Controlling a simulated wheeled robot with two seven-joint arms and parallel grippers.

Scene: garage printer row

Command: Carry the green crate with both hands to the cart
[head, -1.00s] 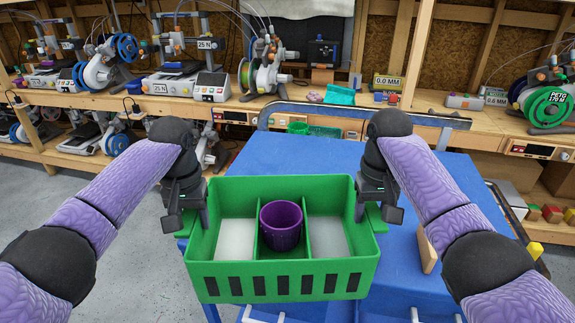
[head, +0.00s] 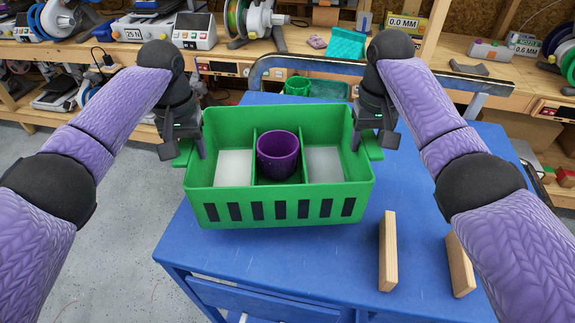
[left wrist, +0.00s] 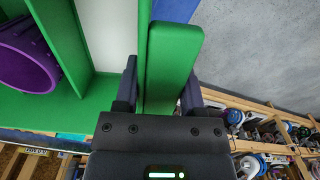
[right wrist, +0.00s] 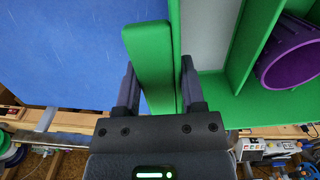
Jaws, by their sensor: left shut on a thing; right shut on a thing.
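The green crate (head: 280,214) has three compartments and hangs level between my grippers, over the blue top of the cart (head: 300,262). I cannot tell if it touches the top. A purple cup (head: 278,155) stands in its middle compartment; pale flat pieces lie in the left (head: 234,168) and right (head: 324,165) ones. My left gripper (head: 190,150) is shut on the crate's left handle, which shows between its fingers in the left wrist view (left wrist: 170,70). My right gripper (head: 367,145) is shut on the right handle, seen in the right wrist view (right wrist: 150,65).
Two wooden blocks (head: 388,250) (head: 461,264) stand on the cart top at front right. A metal rail (head: 300,66) and a small green container (head: 297,86) are at its back. A printer workbench (head: 230,62) lies behind. The cart's front left is clear.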

